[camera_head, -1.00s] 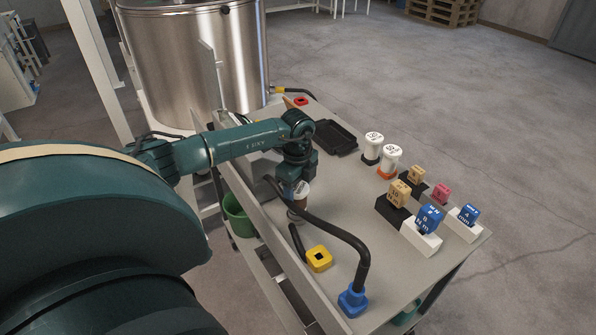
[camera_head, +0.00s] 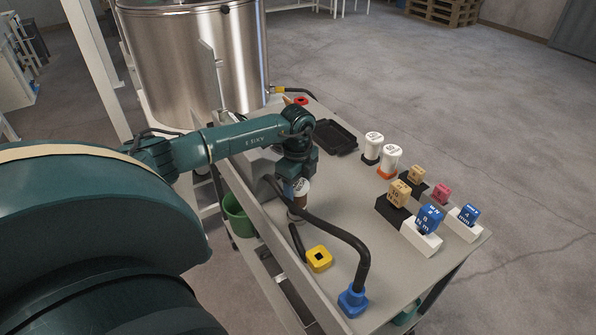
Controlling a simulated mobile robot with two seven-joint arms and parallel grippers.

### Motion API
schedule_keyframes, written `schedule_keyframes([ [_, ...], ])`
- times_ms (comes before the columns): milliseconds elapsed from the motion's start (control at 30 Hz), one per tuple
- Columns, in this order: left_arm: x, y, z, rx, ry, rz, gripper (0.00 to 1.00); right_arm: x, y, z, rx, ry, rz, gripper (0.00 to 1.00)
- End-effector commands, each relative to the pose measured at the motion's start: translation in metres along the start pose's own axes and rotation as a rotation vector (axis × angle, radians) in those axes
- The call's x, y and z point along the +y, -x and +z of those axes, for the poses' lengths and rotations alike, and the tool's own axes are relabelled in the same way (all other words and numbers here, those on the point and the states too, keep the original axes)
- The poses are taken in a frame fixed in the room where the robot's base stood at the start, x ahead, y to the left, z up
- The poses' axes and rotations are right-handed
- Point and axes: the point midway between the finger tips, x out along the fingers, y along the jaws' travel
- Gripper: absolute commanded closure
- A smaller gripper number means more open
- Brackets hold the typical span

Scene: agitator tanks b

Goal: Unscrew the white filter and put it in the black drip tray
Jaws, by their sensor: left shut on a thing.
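The white filter (camera_head: 302,186) stands near the left edge of the grey cart, with a label on it and a brownish part showing at its side. My left gripper (camera_head: 297,184) points down from above and is shut on it; the fingers are small and partly hidden by my wrist. The filter's lower end sits at a grey fitting beside a black hose, and I cannot tell whether its thread is still engaged. The black drip tray (camera_head: 346,150) lies empty on the cart behind and to the right of my gripper. My right gripper is not in view.
Two white canisters (camera_head: 391,157) stand right of the tray. Blocks with tan, pink and blue tops (camera_head: 430,218) fill the right side. A black hose (camera_head: 345,237) with a blue end and a yellow block (camera_head: 319,259) lie in front. A steel tank (camera_head: 195,60) stands behind.

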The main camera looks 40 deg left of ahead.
Motion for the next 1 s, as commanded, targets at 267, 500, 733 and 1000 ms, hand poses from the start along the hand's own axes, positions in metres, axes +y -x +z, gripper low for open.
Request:
schedule_keyframes([
  [267, -0.001, 0.012, 0.001, 0.0, 0.001, -0.002, 0.89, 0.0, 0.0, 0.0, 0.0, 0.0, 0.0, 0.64],
  [500, 0.0, 0.014, 0.0, 0.0, 0.0, -0.001, 0.89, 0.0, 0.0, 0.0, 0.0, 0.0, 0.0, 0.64],
  [733, 0.0, 0.016, 0.0, 0.0, 0.0, -0.002, 0.89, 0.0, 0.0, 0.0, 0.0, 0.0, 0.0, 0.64],
  [1000, -0.001, 0.034, 0.0, 0.0, 0.0, -0.003, 0.89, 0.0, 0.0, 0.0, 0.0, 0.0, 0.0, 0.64],
])
